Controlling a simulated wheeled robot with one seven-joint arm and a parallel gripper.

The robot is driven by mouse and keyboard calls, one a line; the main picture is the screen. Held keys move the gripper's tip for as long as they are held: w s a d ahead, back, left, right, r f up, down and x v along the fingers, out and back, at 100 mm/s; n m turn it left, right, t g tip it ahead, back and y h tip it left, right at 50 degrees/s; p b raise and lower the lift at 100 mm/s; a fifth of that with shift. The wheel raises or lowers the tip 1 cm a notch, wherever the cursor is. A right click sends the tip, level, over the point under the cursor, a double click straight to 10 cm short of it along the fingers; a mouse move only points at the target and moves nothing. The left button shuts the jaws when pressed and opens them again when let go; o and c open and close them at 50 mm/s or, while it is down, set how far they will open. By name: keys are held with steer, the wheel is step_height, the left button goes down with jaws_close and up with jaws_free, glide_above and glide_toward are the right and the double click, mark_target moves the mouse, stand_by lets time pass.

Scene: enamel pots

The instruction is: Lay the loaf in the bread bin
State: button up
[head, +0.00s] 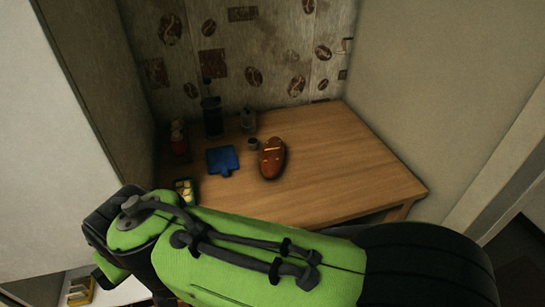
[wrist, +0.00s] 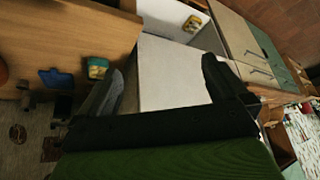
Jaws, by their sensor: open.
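The loaf (head: 272,158), brown and glossy with pale slashes, lies on the wooden table in the head view. A sliver of orange-brown, likely the loaf (wrist: 2,70), shows at the left edge of the wrist view. My gripper (wrist: 163,80) is open and empty, its two dark fingers spread wide over a pale surface beyond the table's edge, away from the loaf. In the head view my green arm crosses the front and hides much of what lies below it. I cannot make out a bread bin in either view.
The wooden table (head: 335,175) is clear right of the loaf. Left of it are a blue board (head: 222,160), a small dark cup (head: 253,144), a tall dark bottle (head: 211,115), a red item (head: 179,138) and a yellow-topped container (head: 185,190). Walls enclose the table's back and sides.

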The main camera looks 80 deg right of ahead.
steer(key=w+d+f+m+g+h, duration=0.1)
steer(key=w+d+f+m+h, duration=0.15)
steer(key=d+m, duration=0.45)
steer(key=m+g+h, duration=0.6)
steer(key=g+h, duration=0.2)
glide_toward(265, 156)
steer(key=shift+y, duration=0.25)
steer(key=x, duration=0.2)
steer(key=b+x, duration=0.1)
steer(key=x, duration=0.2)
steer(key=shift+s+d, duration=0.2)
steer(key=shift+d, duration=0.15)
steer(key=b+x, duration=0.1)
steer(key=x, duration=0.4)
steer(key=shift+s+d+f, duration=0.15)
steer(key=shift+d, duration=0.15)
